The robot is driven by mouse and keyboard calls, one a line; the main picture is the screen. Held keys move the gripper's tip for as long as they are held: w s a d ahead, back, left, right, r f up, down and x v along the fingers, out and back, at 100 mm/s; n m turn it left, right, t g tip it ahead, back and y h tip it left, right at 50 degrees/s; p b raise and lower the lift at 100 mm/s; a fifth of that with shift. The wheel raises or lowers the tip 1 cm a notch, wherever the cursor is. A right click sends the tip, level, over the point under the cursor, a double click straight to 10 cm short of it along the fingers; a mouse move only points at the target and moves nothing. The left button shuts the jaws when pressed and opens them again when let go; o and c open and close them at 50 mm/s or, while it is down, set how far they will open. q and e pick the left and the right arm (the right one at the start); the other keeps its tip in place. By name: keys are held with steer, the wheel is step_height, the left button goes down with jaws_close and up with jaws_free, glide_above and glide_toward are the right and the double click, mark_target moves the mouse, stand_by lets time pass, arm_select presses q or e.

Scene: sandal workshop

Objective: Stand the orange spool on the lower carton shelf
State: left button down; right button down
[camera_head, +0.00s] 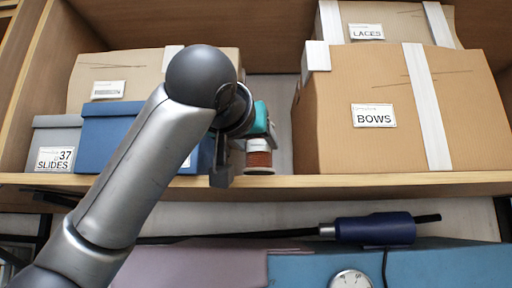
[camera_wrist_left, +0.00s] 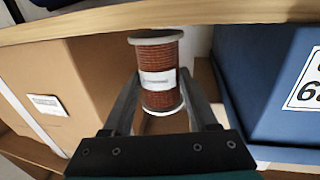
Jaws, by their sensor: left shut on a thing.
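The orange spool (camera_head: 259,160), reddish-brown wound with pale flanges and a white label, is upright at the lower carton shelf (camera_head: 390,184), in the gap between the cartons. My left gripper (camera_head: 244,152) reaches in and is shut on it. In the left wrist view, which looks upside down, the spool (camera_wrist_left: 158,62) sits between the two fingers (camera_wrist_left: 158,88). One flange is close to the shelf board (camera_wrist_left: 230,12); I cannot tell whether they touch. My arm partly hides the gripper in the head view. My right gripper is out of view.
The BOWS carton (camera_head: 340,140) stands right of the gap, with the LACES carton (camera_head: 385,15) behind it. A blue box (camera_head: 108,130) and grey box (camera_head: 55,135) stand left. Below are a dark blue tool (camera_head: 375,229) and a round dial (camera_head: 351,279).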

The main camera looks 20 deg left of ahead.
arm_select(q)
steer(key=shift+f, duration=0.3)
steer(key=shift+f, duration=0.1)
steer(key=c, duration=0.6)
jaws_free()
steer(key=shift+f, duration=0.15)
steer(key=shift+c, duration=0.2)
steer(key=o, duration=0.5)
steer(key=shift+c, duration=0.2)
steer(key=shift+r, duration=0.2)
steer(key=shift+s+r, duration=0.1)
steer(key=shift+s, duration=0.1)
steer(key=s+b, duration=0.5)
steer(key=s, duration=0.6)
steer(key=shift+s+d, duration=0.3)
steer(key=shift+s, duration=0.05)
